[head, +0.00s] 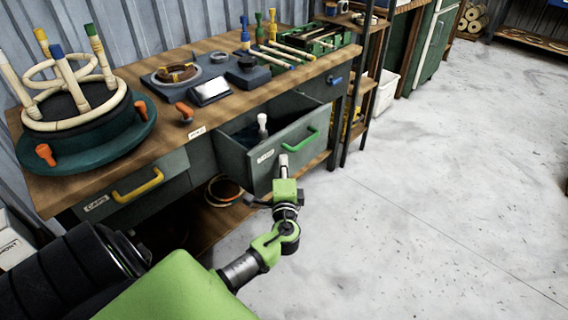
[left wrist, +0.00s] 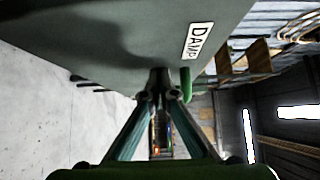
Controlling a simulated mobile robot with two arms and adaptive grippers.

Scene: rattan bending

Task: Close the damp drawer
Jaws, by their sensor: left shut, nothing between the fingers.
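The damp drawer (head: 285,150) is a grey-green drawer with a green handle (head: 300,147), and it stands pulled out of the workbench. A white-capped item (head: 262,122) stands upright inside it. My left gripper (head: 283,160) is shut and empty, with its fingertips close in front of the drawer front. In the left wrist view the drawer front (left wrist: 120,40) fills the top with its DAMP label (left wrist: 198,41). The fingertips (left wrist: 160,80) appear at or very near its lower part, beside the green handle (left wrist: 186,84); contact is unclear. My right gripper is not visible.
The workbench (head: 225,112) holds a round rattan frame on a teal base (head: 110,140), a scale-like device (head: 210,91) and a green tray (head: 310,40). A closed drawer with a yellow handle (head: 138,186) is at left. Open grey floor (head: 440,170) lies to the right.

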